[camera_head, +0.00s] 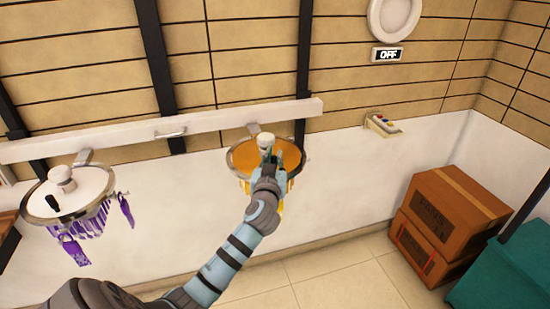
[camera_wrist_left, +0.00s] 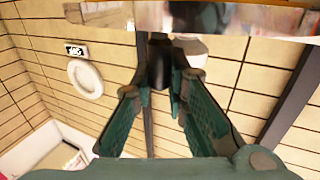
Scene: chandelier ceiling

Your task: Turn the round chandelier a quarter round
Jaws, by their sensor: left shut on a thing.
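The round chandelier (camera_head: 244,157) with an orange top, a metal rim and yellow hanging pieces hangs from the white beam (camera_head: 216,118) in the head view. A white knob (camera_head: 265,141) stands on its top. My left gripper (camera_head: 268,158) is at its right part, covering some of the top and rim. In the left wrist view, my left gripper (camera_wrist_left: 160,80) is shut on a dark peg (camera_wrist_left: 159,62) of the chandelier, whose metal edge (camera_wrist_left: 228,20) crosses the top of that view. My right gripper is not in view.
A second round fixture (camera_head: 88,185) with a white top, a black peg and purple pendants hangs at the left. A sign reading OFF (camera_head: 387,54) is under a white ring (camera_head: 393,14). Brown boxes (camera_head: 448,222) and a teal container (camera_head: 508,277) stand at the right.

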